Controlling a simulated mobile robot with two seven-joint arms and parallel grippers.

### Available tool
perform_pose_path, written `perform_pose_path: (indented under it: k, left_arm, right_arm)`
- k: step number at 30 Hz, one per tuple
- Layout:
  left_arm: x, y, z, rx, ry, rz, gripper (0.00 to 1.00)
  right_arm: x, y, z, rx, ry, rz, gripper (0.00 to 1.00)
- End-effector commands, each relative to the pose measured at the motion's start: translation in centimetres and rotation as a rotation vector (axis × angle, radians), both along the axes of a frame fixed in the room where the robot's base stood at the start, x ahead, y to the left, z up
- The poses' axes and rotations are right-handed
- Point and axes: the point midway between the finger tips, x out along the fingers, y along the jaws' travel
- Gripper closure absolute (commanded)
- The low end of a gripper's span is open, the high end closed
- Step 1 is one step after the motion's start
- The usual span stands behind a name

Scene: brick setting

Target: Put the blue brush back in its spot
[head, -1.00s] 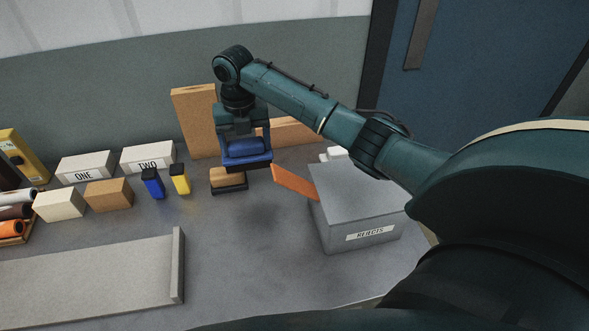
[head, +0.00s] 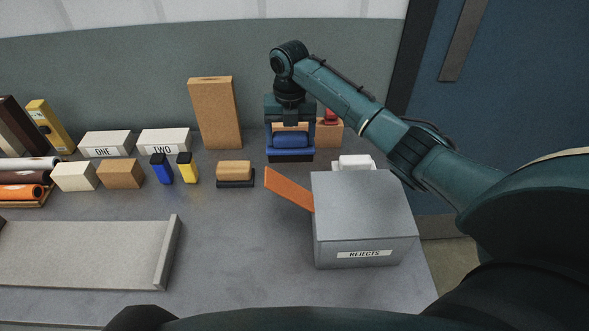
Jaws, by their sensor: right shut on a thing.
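The blue brush (head: 290,141) has a blue top and a dark base. My right gripper (head: 291,126) points down and is shut on it. The brush is level, behind and to the right of a tan brush (head: 235,170) with a dark base, which rests on the table. I cannot tell whether the blue brush touches the table. The fingertips are partly hidden by the brush. No marked spot for it is clear to see. My left gripper is not in view.
A grey REJECTS box (head: 365,215) with an orange slanted flap (head: 288,188) stands in front. A tall tan board (head: 215,112) is at the back left of the gripper. A wooden box (head: 329,135) holding something red is close behind right. White items (head: 355,162) lie behind REJECTS.

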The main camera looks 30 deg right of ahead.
Motion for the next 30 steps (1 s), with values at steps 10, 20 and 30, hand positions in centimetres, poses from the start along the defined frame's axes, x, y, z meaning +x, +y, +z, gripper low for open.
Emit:
perform_pose_path:
  k: [10,20,30]
  left_arm:
    - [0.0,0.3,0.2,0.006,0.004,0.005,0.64]
    - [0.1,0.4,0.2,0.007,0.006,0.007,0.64]
    - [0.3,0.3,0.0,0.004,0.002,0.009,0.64]
  right_arm:
    - [0.0,0.0,-4.8,0.0,0.001,0.0,0.44]
    - [-0.1,0.0,-8.4,0.0,0.001,0.0,0.44]
    - [-0.1,0.0,-8.7,-0.001,0.0,0.0,0.22]
